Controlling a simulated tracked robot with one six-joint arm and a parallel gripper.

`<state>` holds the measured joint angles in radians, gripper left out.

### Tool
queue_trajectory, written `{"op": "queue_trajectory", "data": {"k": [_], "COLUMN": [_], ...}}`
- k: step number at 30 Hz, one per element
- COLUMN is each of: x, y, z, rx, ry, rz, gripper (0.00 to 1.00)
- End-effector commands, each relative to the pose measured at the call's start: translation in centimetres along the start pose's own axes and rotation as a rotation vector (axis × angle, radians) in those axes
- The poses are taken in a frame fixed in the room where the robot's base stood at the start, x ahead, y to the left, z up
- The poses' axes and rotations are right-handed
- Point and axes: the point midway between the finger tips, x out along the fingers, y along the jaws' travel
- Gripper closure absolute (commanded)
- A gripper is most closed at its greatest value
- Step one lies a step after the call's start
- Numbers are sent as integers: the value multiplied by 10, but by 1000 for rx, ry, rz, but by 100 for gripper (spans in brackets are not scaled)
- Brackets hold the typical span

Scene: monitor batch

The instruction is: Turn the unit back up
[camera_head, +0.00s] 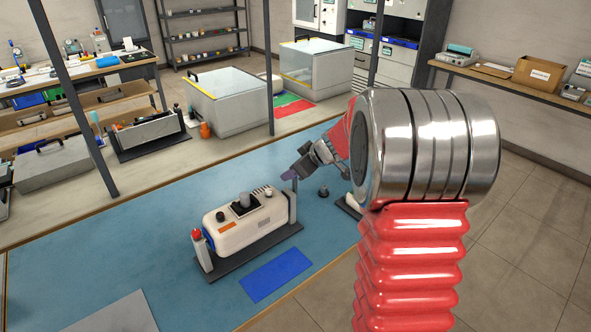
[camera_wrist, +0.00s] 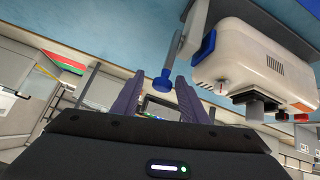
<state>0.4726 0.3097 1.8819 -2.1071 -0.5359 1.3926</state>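The unit (camera_head: 245,224), a white rounded box with a dark knob on top and an orange label, sits between two posts on a dark base (camera_head: 228,266). It also shows in the wrist view (camera_wrist: 262,62), at the right, appearing upside down. My gripper (camera_head: 289,177) is beyond the unit's right end, close to the right post. In the wrist view its two purple fingers (camera_wrist: 157,96) are apart. A grey rod with a blue round end (camera_wrist: 163,83) shows between the fingers; I cannot tell whether they touch it.
A blue flat rectangle (camera_head: 276,274) lies in front of the unit. A small dark knob-like piece (camera_head: 323,192) stands on the blue mat right of my gripper. Another base with a white part (camera_head: 349,204) is mostly hidden behind my arm. The mat left of the unit is clear.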

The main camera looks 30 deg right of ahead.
Motion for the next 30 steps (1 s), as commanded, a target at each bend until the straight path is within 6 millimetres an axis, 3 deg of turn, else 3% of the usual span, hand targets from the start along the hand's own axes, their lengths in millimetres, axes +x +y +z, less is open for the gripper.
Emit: {"op": "queue_trajectory", "data": {"k": [11, 30], "x": [-24, -119], "y": [0, 0], "z": [-1, -1], "rx": [-2, -1], "ry": [2, 1], "rz": [0, 2], "gripper": [60, 60]}}
